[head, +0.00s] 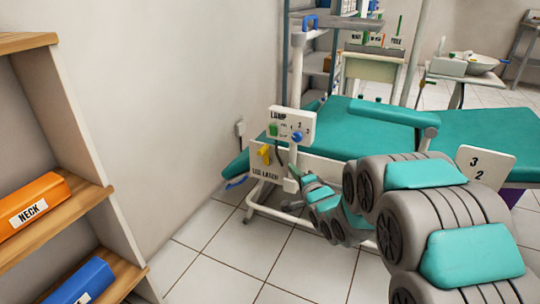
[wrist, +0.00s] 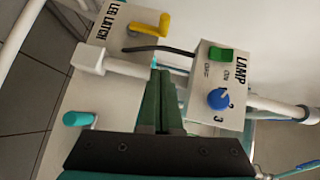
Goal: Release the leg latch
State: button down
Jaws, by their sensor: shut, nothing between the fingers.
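The leg latch panel (head: 264,172) is a white plate on the near end of the dental chair frame, with a yellow lever (head: 264,153). In the wrist view the yellow lever (wrist: 147,28) lies near the top, beside the LEG LATCH label (wrist: 98,22). My gripper (wrist: 158,72) is shut and empty, its green fingers pointing towards the panel. The fingertips are below the lever in the picture and apart from it. A dark cable (wrist: 160,50) runs between the tips and the lever. In the head view my arm partly hides the gripper.
A LAMP box (wrist: 212,95) with a green switch (wrist: 221,55) and blue knob (wrist: 218,99) stands close right of the fingers. A white bar (wrist: 115,64) and teal knob (wrist: 80,118) lie left. The teal chair (head: 370,125) is behind; shelves (head: 65,205) stand at left.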

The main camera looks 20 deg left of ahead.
jog(key=shift+a, duration=0.25)
send_near(266, 150)
jog(key=w, duration=0.4)
jog(key=a, duration=0.2)
jog(key=shift+w+a+f, duration=0.2)
jog(key=shift+a+f, duration=0.1)
jog(key=shift+a, duration=0.5)
